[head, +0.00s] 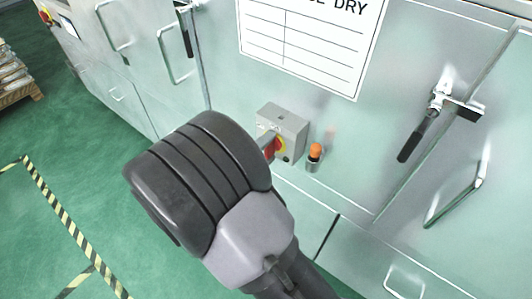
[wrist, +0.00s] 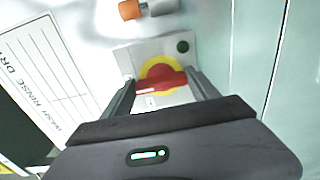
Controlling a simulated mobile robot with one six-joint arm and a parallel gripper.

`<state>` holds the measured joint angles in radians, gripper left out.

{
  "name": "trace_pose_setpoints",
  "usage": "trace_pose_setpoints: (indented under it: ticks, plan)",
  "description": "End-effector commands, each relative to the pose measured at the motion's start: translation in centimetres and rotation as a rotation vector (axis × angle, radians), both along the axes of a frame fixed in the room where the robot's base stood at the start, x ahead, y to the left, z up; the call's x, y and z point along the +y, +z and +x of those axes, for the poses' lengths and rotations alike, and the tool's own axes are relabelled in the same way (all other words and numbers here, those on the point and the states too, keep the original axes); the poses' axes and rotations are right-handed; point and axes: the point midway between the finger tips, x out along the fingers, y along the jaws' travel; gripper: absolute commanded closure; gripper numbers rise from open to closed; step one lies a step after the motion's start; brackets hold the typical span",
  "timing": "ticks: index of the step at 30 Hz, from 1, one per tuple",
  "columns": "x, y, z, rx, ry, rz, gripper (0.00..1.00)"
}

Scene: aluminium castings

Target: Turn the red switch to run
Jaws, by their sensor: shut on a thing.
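The red switch (wrist: 160,82) is a red handle on a yellow disc, fixed to a grey box (head: 281,117) on the cabinet front. In the wrist view my gripper (wrist: 163,84) has one finger at each end of the red handle and is shut on it. The handle lies nearly level across the yellow disc in that view. In the head view the red switch (head: 271,146) is partly hidden behind my wrist. The markings on the box are too small to read, so I cannot tell which position the handle points to.
An orange-topped lamp or button (head: 315,152) sticks out close to the right of the box. A white label sheet (head: 310,40) is above. A black-gripped latch handle (head: 424,125) and bar handles stand out from the cabinet doors. Green floor is open at left.

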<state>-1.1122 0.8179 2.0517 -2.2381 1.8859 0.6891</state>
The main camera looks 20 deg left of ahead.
Motion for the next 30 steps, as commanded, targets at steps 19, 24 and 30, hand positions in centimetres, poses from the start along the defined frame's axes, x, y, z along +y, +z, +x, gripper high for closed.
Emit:
trace_pose_setpoints:
  ticks: [19, 24, 30]
  plan:
    - [-0.02, -0.04, -0.02, -0.008, 0.0, 0.02, 0.15]
    - [-0.01, -0.02, -0.02, -0.008, 0.0, 0.02, 0.09]
    - [-0.02, -0.01, -0.01, -0.008, 0.0, 0.02, 0.09]
